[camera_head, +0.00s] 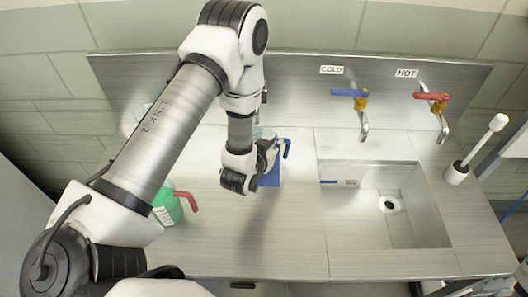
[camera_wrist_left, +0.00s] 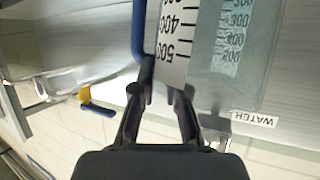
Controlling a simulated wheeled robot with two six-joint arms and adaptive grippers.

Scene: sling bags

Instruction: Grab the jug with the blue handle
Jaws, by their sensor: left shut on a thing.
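My left gripper (camera_wrist_left: 167,85) is shut on this jug there, with a finger on each side of the held part; the exact contact is partly hidden. My right gripper is not in view.
A green jug with a red handle (camera_head: 190,201) stands at the left, partly behind my arm. A clear container with a scale (camera_wrist_left: 238,50) is beside the held jug. The sink (camera_head: 390,204), cold tap (camera_head: 362,115) and hot tap (camera_head: 440,115) are to the right.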

